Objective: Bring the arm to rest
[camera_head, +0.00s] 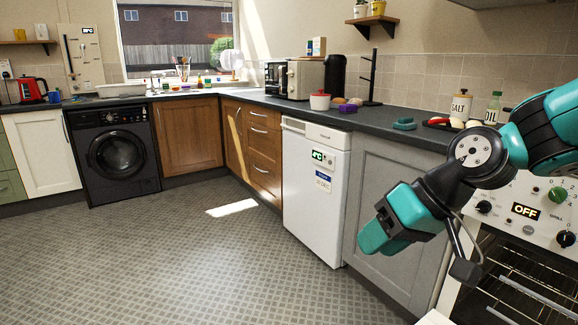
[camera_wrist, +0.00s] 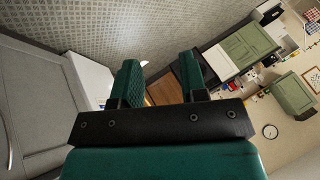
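My arm reaches in from the right in the head view, bent in front of the counter and the oven. My gripper (camera_head: 384,238) hangs in the air before the grey cupboard door, pointing left and down. In the wrist view my gripper (camera_wrist: 160,64) has its two green fingers apart with nothing between them. Only floor and distant furniture show past the fingertips. The gripper appears clear of the cupboard, though the exact gap is hard to judge.
The oven (camera_head: 525,215) stands close to my arm at right, with its racks visible. The white appliance (camera_head: 314,190) and grey cupboard (camera_head: 385,200) lie behind the gripper. A salt jar (camera_head: 460,105) and oil bottle (camera_head: 493,107) stand on the counter. The floor (camera_head: 190,265) is clear.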

